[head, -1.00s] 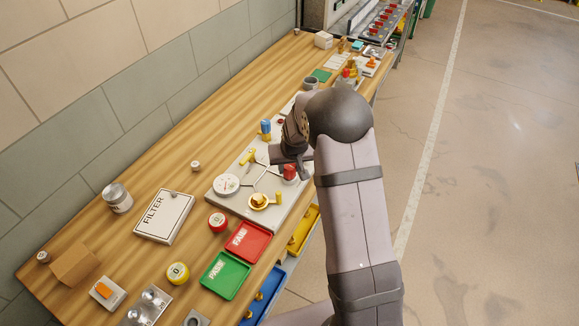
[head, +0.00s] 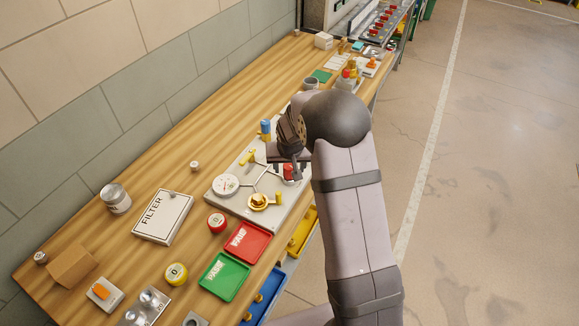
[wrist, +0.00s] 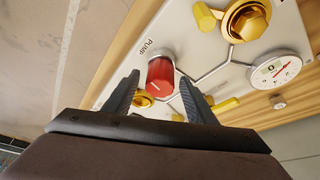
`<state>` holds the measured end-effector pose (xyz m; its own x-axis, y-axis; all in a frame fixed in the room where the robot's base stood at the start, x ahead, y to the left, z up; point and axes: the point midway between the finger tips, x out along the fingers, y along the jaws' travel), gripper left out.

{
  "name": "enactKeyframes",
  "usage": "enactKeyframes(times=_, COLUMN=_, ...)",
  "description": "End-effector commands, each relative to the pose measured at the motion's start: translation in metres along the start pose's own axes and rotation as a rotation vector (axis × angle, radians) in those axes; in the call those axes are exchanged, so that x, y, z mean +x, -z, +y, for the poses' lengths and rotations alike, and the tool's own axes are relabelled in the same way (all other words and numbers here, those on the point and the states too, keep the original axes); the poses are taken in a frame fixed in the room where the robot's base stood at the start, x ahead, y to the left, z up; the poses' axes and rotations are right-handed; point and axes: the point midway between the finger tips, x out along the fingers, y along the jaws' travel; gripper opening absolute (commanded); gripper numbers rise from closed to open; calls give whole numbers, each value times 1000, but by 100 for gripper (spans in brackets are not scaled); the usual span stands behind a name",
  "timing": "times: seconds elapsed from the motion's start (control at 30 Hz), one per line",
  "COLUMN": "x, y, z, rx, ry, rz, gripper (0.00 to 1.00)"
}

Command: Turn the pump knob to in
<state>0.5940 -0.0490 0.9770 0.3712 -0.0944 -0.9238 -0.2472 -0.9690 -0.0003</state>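The red pump knob (wrist: 161,76) stands on a pale panel beside the printed word PUMP in the wrist view. A white mark shows on its face. The knob also shows in the head view (head: 288,171), partly covered by my gripper (head: 286,167). In the wrist view my gripper (wrist: 159,77) is open, with one dark finger on each side of the knob. Small gaps show between the fingers and the knob. I cannot read an "in" label.
The panel also bears a brass valve (wrist: 247,20), a white gauge (wrist: 276,70) and yellow handles (wrist: 207,17). A blue-topped fitting (head: 265,129) stands behind. Red (head: 247,241) and green (head: 224,276) trays lie in front. The floor at right is clear.

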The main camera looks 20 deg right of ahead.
Motion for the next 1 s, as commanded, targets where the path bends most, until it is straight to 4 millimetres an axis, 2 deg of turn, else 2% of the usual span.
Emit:
enactKeyframes(times=0.33, x=-9, y=0, z=0, rx=0, ry=0, rz=1, gripper=51)
enactKeyframes(times=0.8, x=-60, y=0, z=0, rx=-1, ry=0, rz=2, gripper=51)
enactKeyframes(times=1.0, x=-72, y=0, z=0, rx=0, ry=0, rz=1, gripper=51)
